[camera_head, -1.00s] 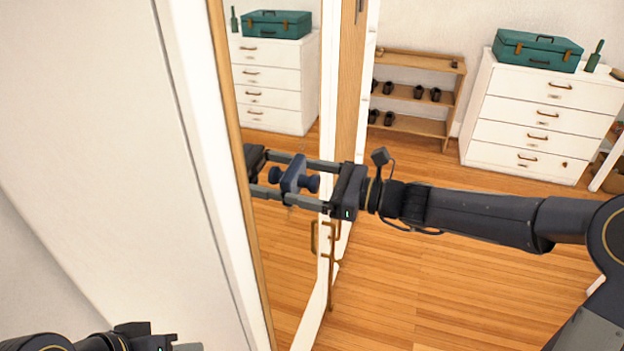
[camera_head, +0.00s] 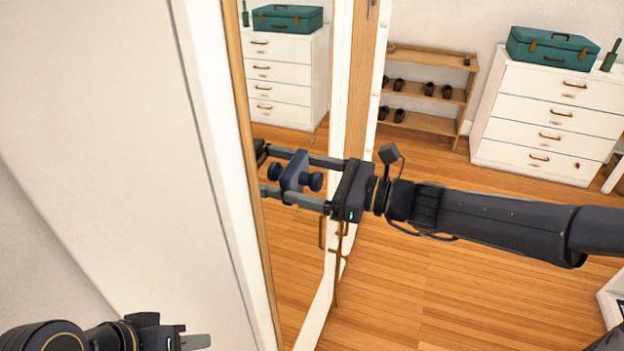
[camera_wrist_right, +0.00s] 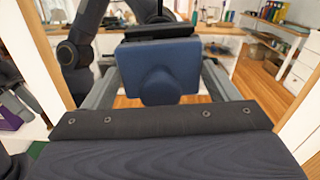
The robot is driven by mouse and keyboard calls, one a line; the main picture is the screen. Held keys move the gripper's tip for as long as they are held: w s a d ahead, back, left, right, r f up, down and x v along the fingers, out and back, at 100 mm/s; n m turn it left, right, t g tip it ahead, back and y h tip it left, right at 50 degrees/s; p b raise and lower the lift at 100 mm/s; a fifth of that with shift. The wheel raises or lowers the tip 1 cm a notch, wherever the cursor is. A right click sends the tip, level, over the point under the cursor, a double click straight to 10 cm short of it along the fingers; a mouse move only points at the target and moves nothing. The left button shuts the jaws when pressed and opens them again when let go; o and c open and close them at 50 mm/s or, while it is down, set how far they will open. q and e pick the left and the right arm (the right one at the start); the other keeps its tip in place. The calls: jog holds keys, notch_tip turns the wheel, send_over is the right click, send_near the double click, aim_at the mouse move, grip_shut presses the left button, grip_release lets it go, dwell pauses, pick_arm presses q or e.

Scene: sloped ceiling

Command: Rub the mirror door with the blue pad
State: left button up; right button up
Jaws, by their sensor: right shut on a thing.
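The mirror door (camera_head: 290,240), in a wooden frame, stands left of centre in the head view and reflects the room. My right gripper (camera_head: 318,182) reaches it from the right, shut on the blue pad (camera_head: 296,170) by its sides. The pad's knob faces my gripper and its flat face is against or very close to the glass; a small gap cannot be ruled out. The pad, with its round knob, also shows in the right wrist view (camera_wrist_right: 158,62). Reflected fingers and knob continue behind it. My left gripper (camera_head: 195,342) is low at the left, away from the mirror, partly cut off.
A brass handle (camera_head: 338,236) sits on the door edge below my right gripper. A white wall (camera_head: 110,130) fills the left. A shoe rack (camera_head: 425,88) and white drawers (camera_head: 545,110) with a teal case (camera_head: 550,48) stand behind. The wooden floor (camera_head: 440,290) is clear.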

aim_at(308, 160)
jog(key=shift+r, duration=0.75)
jog(key=shift+w+d+p, duration=0.1)
jog(key=shift+w+p, duration=0.3)
jog(key=shift+p, duration=0.1)
jog(key=shift+w+d+f+p, duration=0.1)
jog(key=shift+w+d+p, duration=0.2)
jog(key=shift+w, duration=0.4)
jog(key=shift+w+d+p, duration=0.15)
jog(key=shift+w+p, duration=0.2)
jog(key=shift+w, duration=0.35)
jog(key=shift+w+d+p, duration=0.3)
jog(key=shift+w+p, duration=0.25)
jog(key=shift+w, duration=0.4)
jog(key=shift+w+d+p, duration=0.3)
jog(key=shift+w+p, duration=0.2)
jog(key=shift+w, duration=0.45)
jog(key=shift+w+d+p, duration=0.15)
jog(key=shift+w+p, duration=0.3)
jog(key=shift+w, duration=0.05)
jog(key=shift+w+d+p, duration=0.25)
jog(key=shift+w+p, duration=0.1)
jog(key=shift+w, duration=0.3)
jog(key=shift+w+d+p, duration=0.2)
jog(key=shift+w+p, duration=0.1)
jog(key=shift+w, duration=0.35)
